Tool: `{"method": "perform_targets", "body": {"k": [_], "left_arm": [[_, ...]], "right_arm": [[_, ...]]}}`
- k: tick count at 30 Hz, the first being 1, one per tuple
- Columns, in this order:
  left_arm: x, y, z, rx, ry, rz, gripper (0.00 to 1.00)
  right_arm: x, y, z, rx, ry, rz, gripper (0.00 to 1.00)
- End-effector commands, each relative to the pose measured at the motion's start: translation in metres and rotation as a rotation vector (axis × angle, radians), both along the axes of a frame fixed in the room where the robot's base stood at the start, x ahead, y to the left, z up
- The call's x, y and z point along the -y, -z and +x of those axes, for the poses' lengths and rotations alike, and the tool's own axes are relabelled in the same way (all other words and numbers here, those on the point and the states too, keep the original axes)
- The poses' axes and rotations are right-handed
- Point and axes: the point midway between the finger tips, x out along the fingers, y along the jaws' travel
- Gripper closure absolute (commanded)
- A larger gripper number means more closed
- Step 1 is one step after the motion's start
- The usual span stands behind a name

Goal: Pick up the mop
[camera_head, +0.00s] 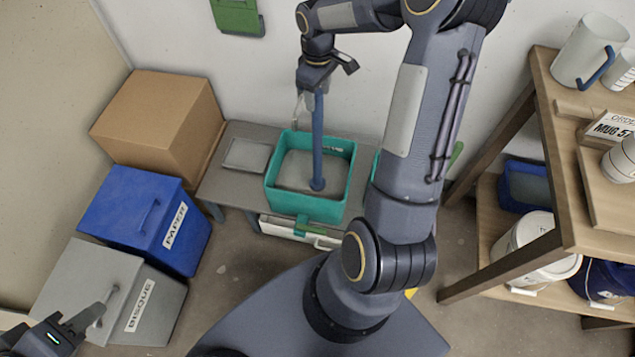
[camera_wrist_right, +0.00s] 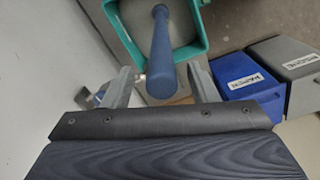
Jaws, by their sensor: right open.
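The mop shows as a blue upright rod (camera_head: 318,140) with a rounded lower end, standing in a teal bucket (camera_head: 272,187). Its blue rod (camera_wrist_right: 160,60) also shows in the right wrist view, with its near end between the fingers. My right gripper (camera_head: 318,80) is at the rod's top, coming down from above. In the wrist view my right gripper (camera_wrist_right: 162,82) is open, one finger on each side of the rod, with gaps visible. My left gripper (camera_head: 82,322) is at the lower left, beside the grey bin, far from the mop; its opening is unclear.
The bucket stands on a low grey table (camera_head: 230,190) against the wall. To its left are a cardboard box (camera_head: 150,115), a blue PAPER bin (camera_head: 140,225) and a grey BISQUE bin (camera_head: 95,285). A wooden shelf (camera_head: 560,150) with mugs and buckets stands at right.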

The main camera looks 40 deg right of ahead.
Motion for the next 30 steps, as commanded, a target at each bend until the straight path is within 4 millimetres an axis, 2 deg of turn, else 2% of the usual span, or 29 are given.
{"method": "perform_targets", "body": {"k": [3, 8, 17, 27, 29, 30], "left_arm": [[0.0, -0.002, 0.0, 0.0, 0.0, 0.0, 0.64], [0.0, -0.002, 0.0, 0.0, 0.0, 0.0, 0.64], [0.0, -0.002, 0.0, 0.0, 0.0, 0.0, 0.64], [0.0, -0.002, 0.0, 0.0, 0.0, 0.0, 0.64], [0.0, -0.002, 0.0, 0.0, 0.0, 0.0, 0.64], [0.0, -0.002, 0.0, 0.0, 0.0, 0.0, 0.64]], "right_arm": [[-0.001, 0.02, 0.0, -0.004, -0.001, 0.002, 0.47], [-0.001, 0.039, 0.0, -0.003, -0.001, 0.001, 0.47], [-0.001, 0.043, 0.0, 0.001, 0.0, 0.0, 0.48], [-0.001, 0.043, 0.0, 0.001, 0.0, 0.0, 0.92], [-0.001, 0.043, 0.0, 0.001, 0.0, 0.0, 1.0], [-0.001, 0.043, 0.0, 0.001, 0.0, 0.0, 1.0]]}}
